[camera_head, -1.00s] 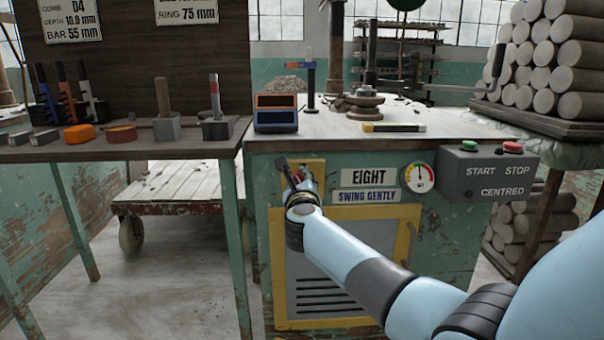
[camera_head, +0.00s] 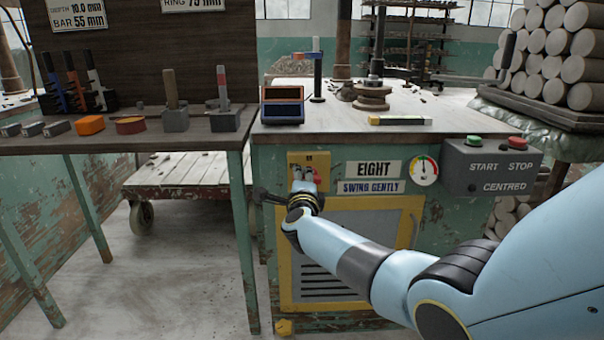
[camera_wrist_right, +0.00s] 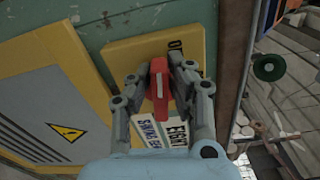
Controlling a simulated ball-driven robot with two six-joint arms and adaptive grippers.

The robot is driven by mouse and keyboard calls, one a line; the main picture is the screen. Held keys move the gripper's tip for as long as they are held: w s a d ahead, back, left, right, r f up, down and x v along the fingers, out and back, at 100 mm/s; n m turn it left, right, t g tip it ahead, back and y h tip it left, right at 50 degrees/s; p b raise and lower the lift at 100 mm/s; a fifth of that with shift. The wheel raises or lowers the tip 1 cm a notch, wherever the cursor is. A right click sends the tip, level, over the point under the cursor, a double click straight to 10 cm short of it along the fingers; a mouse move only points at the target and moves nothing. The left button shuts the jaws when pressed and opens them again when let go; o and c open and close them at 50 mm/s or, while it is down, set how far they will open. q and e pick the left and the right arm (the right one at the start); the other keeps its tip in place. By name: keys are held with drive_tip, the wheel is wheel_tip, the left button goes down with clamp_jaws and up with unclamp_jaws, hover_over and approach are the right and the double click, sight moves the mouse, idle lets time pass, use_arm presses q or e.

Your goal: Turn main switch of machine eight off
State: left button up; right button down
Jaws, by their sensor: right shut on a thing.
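Machine eight is a worn green cabinet under the label EIGHT (camera_head: 373,169). Its main switch sits on a yellow plate (camera_head: 309,158) left of that label. My right gripper (camera_head: 305,184) is at the plate, its fingers on both sides of the red switch handle (camera_wrist_right: 159,86). In the right wrist view the gripper (camera_wrist_right: 163,80) is shut on this handle. The handle lies across the lettering direction of neither label exactly; the view is turned, and part of the plate's lettering (camera_wrist_right: 176,52) is hidden by a finger. My left gripper is not in view.
A grey START/STOP box (camera_head: 492,168) and a round gauge (camera_head: 424,170) are to the right. A yellow-framed vent panel (camera_head: 335,290) is below. A workbench with tools (camera_head: 120,145) stands left. The worktop above holds a dark orange-blue box (camera_head: 283,104).

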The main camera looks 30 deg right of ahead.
drive_tip(key=shift+a+f+n, duration=0.1)
drive_tip(key=shift+f+n, duration=0.1)
drive_tip(key=shift+n, duration=0.6)
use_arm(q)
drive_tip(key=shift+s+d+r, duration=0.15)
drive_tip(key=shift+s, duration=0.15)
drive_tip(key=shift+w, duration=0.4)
use_arm(e)
drive_tip(key=shift+f+n, duration=0.1)
drive_tip(key=shift+n, duration=0.3)
drive_tip(key=c, duration=1.3)
unclamp_jaws()
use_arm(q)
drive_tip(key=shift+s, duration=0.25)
use_arm(e)
drive_tip(key=v, duration=1.2)
use_arm(q)
drive_tip(key=shift+p, duration=0.3)
use_arm(e)
drive_tip(key=shift+s, duration=0.1)
